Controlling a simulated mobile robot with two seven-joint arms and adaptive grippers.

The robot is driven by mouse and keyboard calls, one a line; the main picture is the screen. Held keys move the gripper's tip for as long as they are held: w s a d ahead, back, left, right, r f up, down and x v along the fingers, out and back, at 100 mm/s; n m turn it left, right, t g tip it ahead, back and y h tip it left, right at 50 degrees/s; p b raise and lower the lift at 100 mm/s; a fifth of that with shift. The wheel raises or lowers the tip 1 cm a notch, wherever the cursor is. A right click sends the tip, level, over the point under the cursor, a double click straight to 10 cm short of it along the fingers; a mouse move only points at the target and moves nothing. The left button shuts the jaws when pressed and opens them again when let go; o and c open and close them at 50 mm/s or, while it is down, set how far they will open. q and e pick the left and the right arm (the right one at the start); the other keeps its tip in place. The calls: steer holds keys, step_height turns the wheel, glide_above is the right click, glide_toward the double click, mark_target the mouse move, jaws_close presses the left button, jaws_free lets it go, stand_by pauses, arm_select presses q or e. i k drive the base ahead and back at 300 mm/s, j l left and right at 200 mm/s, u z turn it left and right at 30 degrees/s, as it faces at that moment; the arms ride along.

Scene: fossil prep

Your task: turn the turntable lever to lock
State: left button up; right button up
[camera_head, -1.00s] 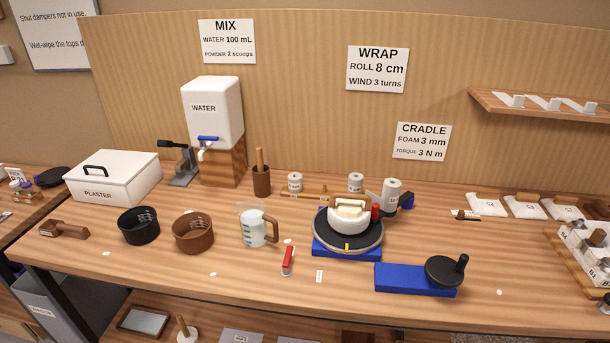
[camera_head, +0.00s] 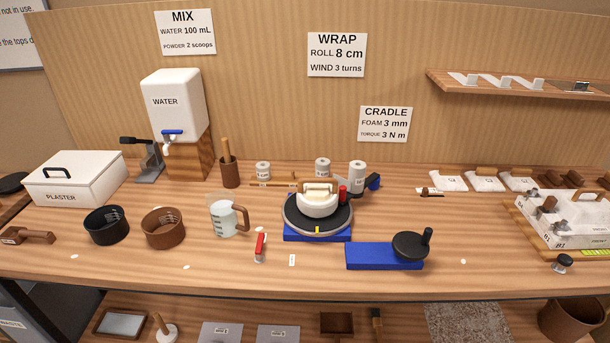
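The turntable (camera_head: 290,222) is a dark round disc on a blue base (camera_head: 330,236), near the middle of the bench. A white rounded piece (camera_head: 318,205) with a pale block on top sits on the disc. A yellow mark (camera_head: 317,230) shows at the disc's front edge. A short red upright part (camera_head: 343,194) stands at the disc's right rear, and a black arm with a blue end (camera_head: 374,182) reaches out behind it. I cannot tell for sure which of these is the lever, or its lock position. Neither of my grippers is in view.
A blue base with a black crank wheel (camera_head: 410,246) stands front right of the turntable. A measuring jug (camera_head: 224,218) stands left, and white rolls (camera_head: 357,175) behind. The bench front is mostly clear.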

mark_target(258, 252)
steer(key=i+l+u, duration=0.15)
steer(key=l+u, duration=0.2)
steer(key=l, duration=0.6)
steer(key=l+u, duration=0.3)
steer(key=l, duration=0.7)
steer(key=l+u, duration=0.35)
steer(key=l, duration=0.65)
